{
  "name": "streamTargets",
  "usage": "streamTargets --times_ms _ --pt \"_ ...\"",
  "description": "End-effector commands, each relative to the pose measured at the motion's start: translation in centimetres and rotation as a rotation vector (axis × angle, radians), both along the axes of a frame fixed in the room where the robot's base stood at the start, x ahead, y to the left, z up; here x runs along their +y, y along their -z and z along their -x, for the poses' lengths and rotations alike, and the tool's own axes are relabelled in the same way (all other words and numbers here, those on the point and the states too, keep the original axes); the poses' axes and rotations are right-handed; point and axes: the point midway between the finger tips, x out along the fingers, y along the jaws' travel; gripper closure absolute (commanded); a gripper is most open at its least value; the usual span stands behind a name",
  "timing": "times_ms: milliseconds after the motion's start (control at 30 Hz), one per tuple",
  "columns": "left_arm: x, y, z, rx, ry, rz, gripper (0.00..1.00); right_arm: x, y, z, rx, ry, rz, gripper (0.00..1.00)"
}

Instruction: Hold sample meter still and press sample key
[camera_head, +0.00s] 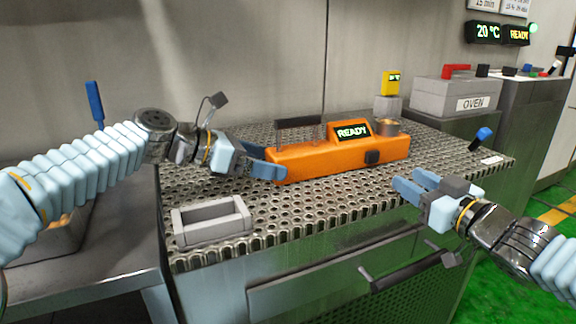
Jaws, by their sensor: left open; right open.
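The orange sample meter (300,162) sits on the perforated metal bench top, with a lit display reading READY, a dark handle bar at the back and a small round cup (387,127) on its right end. A dark square key (372,157) is on its front face. My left gripper (268,161) is open at the meter's left end, its blue fingers by that end; whether they touch it I cannot tell. My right gripper (405,185) is open and empty, in front of the bench's front edge, to the right of and below the key.
A grey open tray (212,221) lies on the bench at the front left. A blue-handled lever (482,138) is at the bench's right. A grey box labelled OVEN (455,98) stands further right. A drawer handle (410,268) juts out below.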

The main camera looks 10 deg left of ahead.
Motion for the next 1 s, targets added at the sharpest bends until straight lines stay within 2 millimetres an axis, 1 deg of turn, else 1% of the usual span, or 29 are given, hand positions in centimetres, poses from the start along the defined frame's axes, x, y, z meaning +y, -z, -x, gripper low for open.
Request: streamTargets --times_ms 33,100,300,433,667,700,767,1000 --pt "-0.9 0.5 -0.5 0.004 0.005 0.002 0.0 0.0 0.0 0.0 0.0 0.0 0.0 0.57" --pt "-1.9 0.9 -1.0 0.002 0.005 0.001 0.0 0.0 0.0 0.0 0.0 0.0 0.0 0.57" --pt "-3.8 1.8 -2.2 0.001 0.002 0.0 0.0 0.0 0.0 0.0 0.0 0.0 0.0 0.57" --pt "-4.2 2.0 -2.5 0.0 0.001 0.001 0.0 0.0 0.0 0.0 0.0 0.0 0.0 0.57" --pt "-4.3 2.0 -2.5 -0.001 0.0 0.001 0.0 0.0 0.0 0.0 0.0 0.0 0.0 0.57" --pt "-4.3 2.0 -2.5 0.0 0.0 0.0 0.03 0.0 0.0 0.0 0.0 0.0 0.0 0.57" --pt "-4.3 2.0 -2.5 0.0 0.0 0.0 0.12 0.0 0.0 0.0 0.0 0.0 0.0 0.57" --pt "-4.3 2.0 -2.5 0.0 0.0 0.0 0.49 0.0 0.0 0.0 0.0 0.0 0.0 0.57"
